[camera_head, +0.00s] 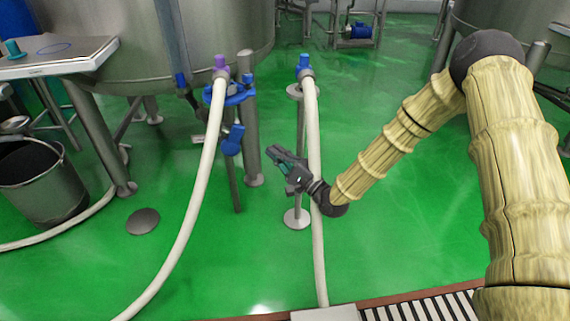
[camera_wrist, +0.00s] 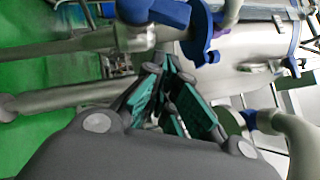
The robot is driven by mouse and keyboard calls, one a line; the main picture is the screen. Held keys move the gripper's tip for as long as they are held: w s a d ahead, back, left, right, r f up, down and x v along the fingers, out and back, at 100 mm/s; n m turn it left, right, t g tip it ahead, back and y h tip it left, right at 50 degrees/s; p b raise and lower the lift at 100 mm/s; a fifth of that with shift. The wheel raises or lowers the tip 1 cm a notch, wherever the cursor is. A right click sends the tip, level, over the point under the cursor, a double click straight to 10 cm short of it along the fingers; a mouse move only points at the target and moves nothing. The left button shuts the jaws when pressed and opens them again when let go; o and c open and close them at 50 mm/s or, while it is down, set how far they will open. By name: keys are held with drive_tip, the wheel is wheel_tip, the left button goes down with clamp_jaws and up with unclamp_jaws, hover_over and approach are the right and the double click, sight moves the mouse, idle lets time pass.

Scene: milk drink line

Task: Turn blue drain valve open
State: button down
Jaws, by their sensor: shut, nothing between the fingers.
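A blue valve handle (camera_head: 232,140) hangs below a blue round fitting (camera_head: 230,95) on the pipework by the steel tank's leg. It hangs downward in the head view. My gripper (camera_head: 273,155) is to the right of this handle, apart from it, and points toward the left. In the wrist view my gripper (camera_wrist: 168,66) is shut and empty, with its dark and green fingers together. A blue handle (camera_wrist: 155,12) and a blue curved fitting (camera_wrist: 205,35) show just beyond the fingertips there. I cannot tell from the pictures whether the valve is open or closed.
A white hose (camera_head: 191,210) runs down from the purple-capped fitting (camera_head: 221,62). A second white hose (camera_head: 316,180) passes close to my gripper, beside a stand base (camera_head: 297,218). A bucket (camera_head: 42,185) stands at the left. The green floor is mostly clear.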

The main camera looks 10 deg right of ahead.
sight(233, 140)
drive_tip(key=w+a+r+b, duration=0.2)
drive_tip(key=a+r+b, duration=0.1)
drive_tip(key=a, duration=0.3)
drive_tip(key=shift+w, duration=0.4)
drive_tip(key=shift+a, duration=0.1)
